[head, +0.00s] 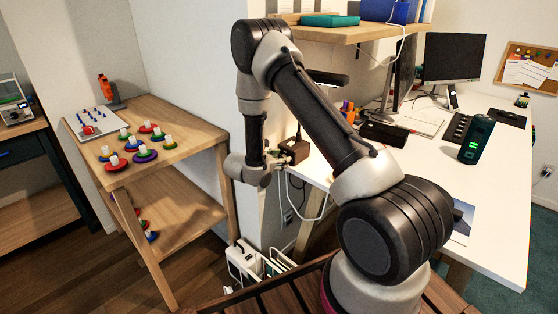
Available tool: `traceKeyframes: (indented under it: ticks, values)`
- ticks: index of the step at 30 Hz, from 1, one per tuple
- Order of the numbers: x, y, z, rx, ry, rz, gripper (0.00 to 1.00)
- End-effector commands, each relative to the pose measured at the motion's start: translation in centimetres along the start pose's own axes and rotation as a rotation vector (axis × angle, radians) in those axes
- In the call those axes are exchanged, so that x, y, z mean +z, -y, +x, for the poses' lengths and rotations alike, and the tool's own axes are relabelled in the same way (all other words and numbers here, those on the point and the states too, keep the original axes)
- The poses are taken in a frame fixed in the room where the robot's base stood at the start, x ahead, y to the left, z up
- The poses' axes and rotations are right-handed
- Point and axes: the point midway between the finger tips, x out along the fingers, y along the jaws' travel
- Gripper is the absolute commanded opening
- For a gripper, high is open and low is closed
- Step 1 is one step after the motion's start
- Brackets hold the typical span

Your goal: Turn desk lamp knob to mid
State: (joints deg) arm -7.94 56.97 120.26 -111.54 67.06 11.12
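A flat black bar that looks like the desk lamp's head (328,78) shows behind my arm, below the upper shelf. A small brown box with a dark top piece (297,151) sits at the left end of the white desk; I cannot tell whether it is the lamp's base. No knob can be made out. My arm reaches up, then bends down to its wrist in front of the wall corner. My gripper (277,160) is small and dark at the wrist's right side, close to the brown box. Whether they touch, and whether its fingers are open, is unclear.
The white desk (490,215) holds a dark green device (477,139), a keyboard (457,128) and monitors (454,58). A wooden shelf (195,140) at left holds several coloured ring pieces. Cables hang below the desk's left end, above a white crate (243,262).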

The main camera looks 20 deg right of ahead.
Motion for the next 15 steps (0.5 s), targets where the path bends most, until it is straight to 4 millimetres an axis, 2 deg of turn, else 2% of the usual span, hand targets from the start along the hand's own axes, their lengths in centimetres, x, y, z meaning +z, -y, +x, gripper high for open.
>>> traceKeyframes:
  ticks: [2,9,15]
  values:
    - [0.00,0.00,-0.01,0.000,0.000,0.000,0.43]
    - [0.01,0.01,-0.02,-0.001,0.000,0.000,0.01]
    - [0.02,0.00,-0.03,-0.002,0.000,-0.003,0.00]
